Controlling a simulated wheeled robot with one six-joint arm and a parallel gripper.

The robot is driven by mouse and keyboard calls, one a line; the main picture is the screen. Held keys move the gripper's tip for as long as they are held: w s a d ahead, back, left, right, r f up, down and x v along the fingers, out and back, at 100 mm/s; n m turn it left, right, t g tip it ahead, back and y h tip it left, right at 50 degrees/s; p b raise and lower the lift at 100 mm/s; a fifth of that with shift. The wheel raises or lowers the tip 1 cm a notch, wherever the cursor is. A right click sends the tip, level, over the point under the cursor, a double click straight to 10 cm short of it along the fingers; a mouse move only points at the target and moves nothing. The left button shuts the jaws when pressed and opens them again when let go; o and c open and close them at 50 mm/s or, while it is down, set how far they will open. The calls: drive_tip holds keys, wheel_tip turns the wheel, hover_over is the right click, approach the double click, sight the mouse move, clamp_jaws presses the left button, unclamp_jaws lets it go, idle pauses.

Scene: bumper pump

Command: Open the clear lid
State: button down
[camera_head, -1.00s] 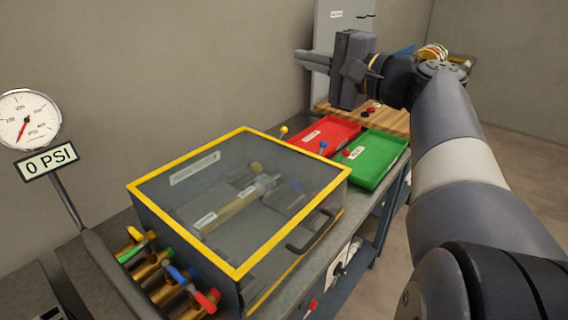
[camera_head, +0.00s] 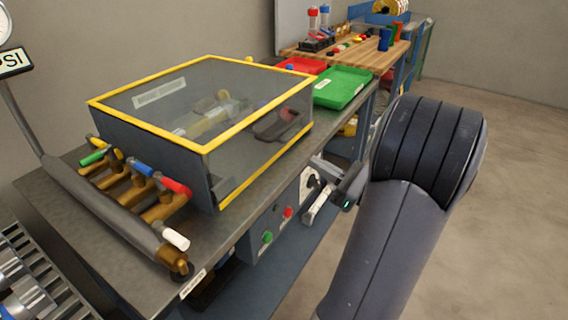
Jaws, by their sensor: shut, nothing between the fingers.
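The clear lid (camera_head: 185,92) has a yellow frame and lies shut on top of a grey box (camera_head: 215,165) on the bench. A dark handle (camera_head: 277,122) sticks out from the front side of the lid. Through the lid I see a pale cylindrical part with fittings, blurred by the panel. My gripper (camera_head: 312,208) is in front of the bench's front edge, lower than the handle and to its right, apart from it. Its fingers are shut and empty. Part of the gripper is hidden behind my arm.
A manifold with coloured valve levers (camera_head: 145,180) stands left of the box. A green tray (camera_head: 342,88) and a red tray (camera_head: 302,66) lie behind it. A control panel with a green button (camera_head: 267,237) is on the bench front. The floor at right is clear.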

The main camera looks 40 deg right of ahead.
approach(266, 132)
drive_tip(key=x, duration=0.4)
drive_tip(key=shift+w+a, duration=0.1)
drive_tip(key=shift+w, duration=0.25)
